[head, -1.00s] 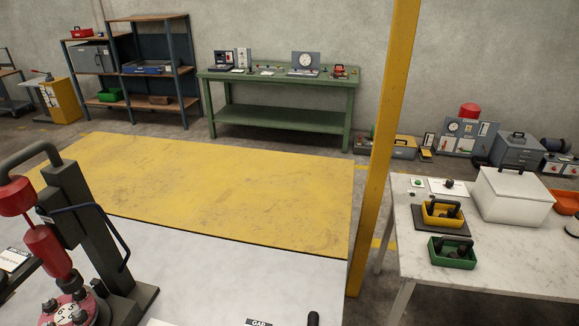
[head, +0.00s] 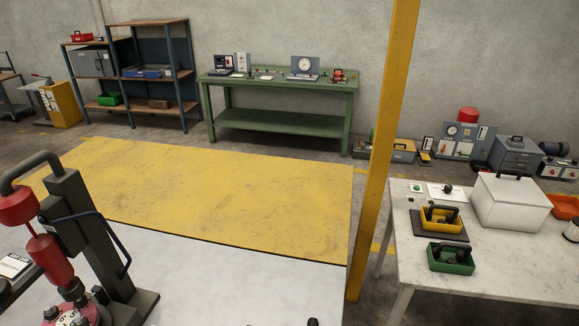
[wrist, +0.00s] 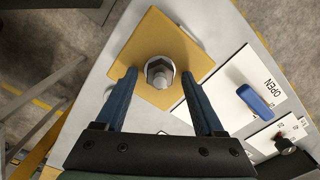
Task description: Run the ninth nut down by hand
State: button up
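In the wrist view, a grey hex nut or bolt head with a rounded top (wrist: 160,72) stands on a yellow square plate (wrist: 195,57). My gripper (wrist: 159,74) is open, with its two blue fingers apart on either side of the nut's near side. I see a gap between each finger and the nut, and nothing is held. I cannot tell how high the fingertips are above the plate. In the head view, a pink flange with dark nuts (head: 72,317) is cut off at the lower left. My gripper is not seen there.
A blue handle (wrist: 256,98) lies on a white card marked OPEN, right of the plate. In the head view, a red and grey post tool (head: 90,235) rises over the flange. A yellow pillar (head: 385,150) stands before a white table (head: 500,285) with yellow (head: 427,226) and green trays (head: 440,266).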

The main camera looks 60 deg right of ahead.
jog(key=shift+r, duration=0.1)
notch_tip(320, 180, up, 13)
jog(key=b, duration=0.1)
dwell(0.6)
dwell(0.5)
